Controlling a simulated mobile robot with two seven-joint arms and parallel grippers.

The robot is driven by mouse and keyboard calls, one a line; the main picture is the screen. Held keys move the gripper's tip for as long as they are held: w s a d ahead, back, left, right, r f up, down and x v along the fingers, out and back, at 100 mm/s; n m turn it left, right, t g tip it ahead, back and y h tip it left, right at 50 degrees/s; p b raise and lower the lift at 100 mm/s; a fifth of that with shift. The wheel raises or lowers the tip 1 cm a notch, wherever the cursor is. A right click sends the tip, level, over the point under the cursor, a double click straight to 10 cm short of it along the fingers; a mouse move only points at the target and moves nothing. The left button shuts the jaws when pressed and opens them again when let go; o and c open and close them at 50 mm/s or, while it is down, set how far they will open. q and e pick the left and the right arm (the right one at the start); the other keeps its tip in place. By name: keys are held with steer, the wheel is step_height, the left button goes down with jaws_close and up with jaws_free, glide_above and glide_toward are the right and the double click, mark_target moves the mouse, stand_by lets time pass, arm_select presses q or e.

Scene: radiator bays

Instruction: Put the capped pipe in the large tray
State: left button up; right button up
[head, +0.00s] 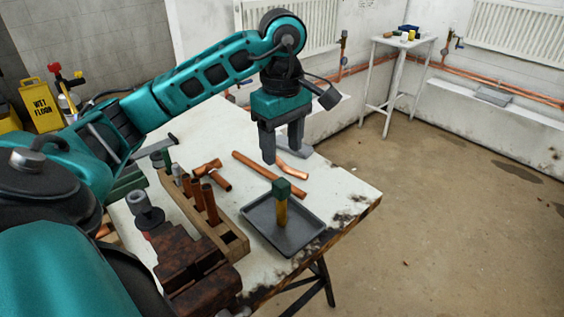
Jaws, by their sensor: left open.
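The large tray (262,212) is dark grey and shallow, near the front right corner of the white workbench. A yellow-brown upright piece with a green block-shaped cap (281,190) stands in it; it looks like the capped pipe. My left gripper (282,152) points down above the bench, behind and above the green cap. Its two fingers are apart with nothing between them, and it looks clear of the cap. My right gripper is not in view.
A wooden rack (236,246) with upright copper pipes (209,204) stands left of the tray. Loose copper pipes (255,171) lie behind it. A rusty vice (190,262) is at the front. A small white table (399,43) stands far back; open floor lies right.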

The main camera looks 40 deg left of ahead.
arm_select(q)
steer(key=shift+r+p, duration=0.4)
steer(key=shift+r, duration=1.3)
